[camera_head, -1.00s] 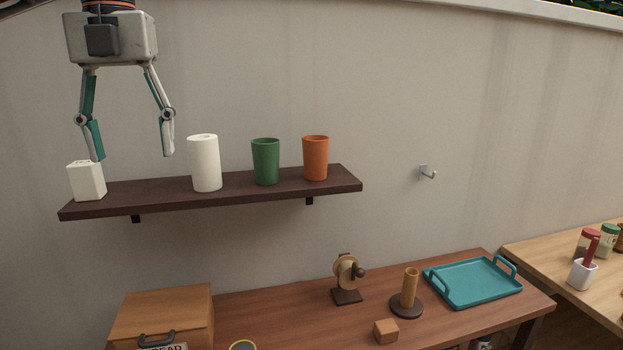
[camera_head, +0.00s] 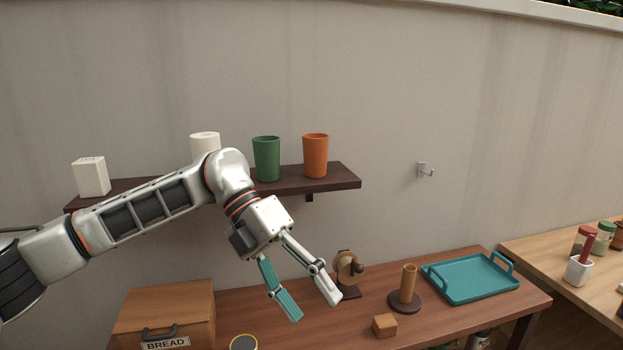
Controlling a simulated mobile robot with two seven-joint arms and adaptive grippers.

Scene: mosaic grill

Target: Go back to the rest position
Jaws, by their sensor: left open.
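My left gripper (camera_head: 318,312) is open and empty. It points down and to the right, in front of the wooden table. Its arm comes in from the left and crosses in front of the dark shelf (camera_head: 335,180). My right gripper is not in view. On the shelf stand a white square container (camera_head: 91,177) at the left end, a white cup (camera_head: 205,142) mostly hidden behind my arm, a green cup (camera_head: 266,158) and an orange cup (camera_head: 315,156), all upright.
On the table (camera_head: 340,325) are a wooden bread box (camera_head: 165,310), a small hand-cranked device (camera_head: 347,270), a wooden post on a round base (camera_head: 408,288), a wooden block (camera_head: 385,325) and a teal tray (camera_head: 470,278). Jars (camera_head: 585,240) stand far right.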

